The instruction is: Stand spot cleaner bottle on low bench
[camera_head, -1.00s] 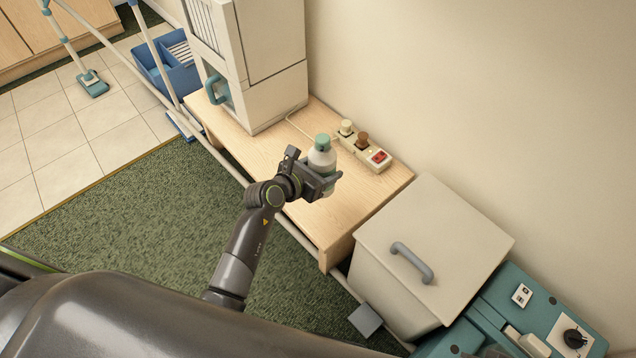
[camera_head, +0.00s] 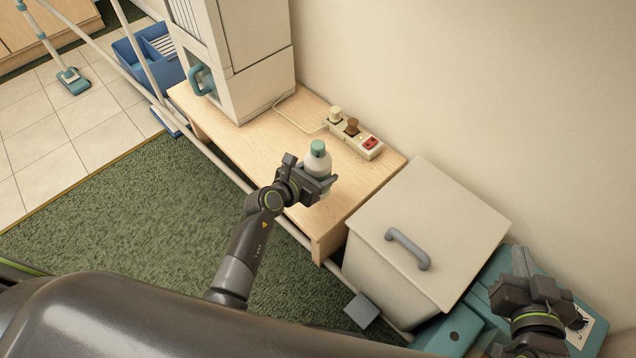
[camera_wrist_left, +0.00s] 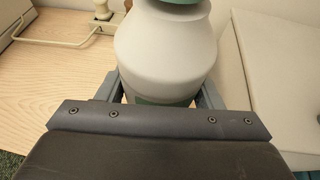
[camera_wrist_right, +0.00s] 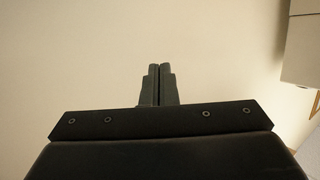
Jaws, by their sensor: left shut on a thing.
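The spot cleaner bottle (camera_head: 318,160), pale grey-white with a green cap, is upright in my left gripper (camera_head: 320,182). The gripper is shut around its body, and the bottle also fills the middle of the left wrist view (camera_wrist_left: 165,50). Bottle and gripper are over the front part of the low wooden bench (camera_head: 265,150). The gripper hides part of the bottle's lower end, and I cannot tell whether its base touches the bench top. My right gripper (camera_head: 520,262) is at the lower right, its fingers together and empty in the right wrist view (camera_wrist_right: 157,85).
A power strip (camera_head: 357,138) with plugs lies behind the bottle. A tall cream cabinet (camera_head: 250,70) stands on the bench's left end. A lidded bin (camera_head: 430,230) stands right of the bench, beside a teal unit (camera_head: 455,330). A rail runs along the bench's front.

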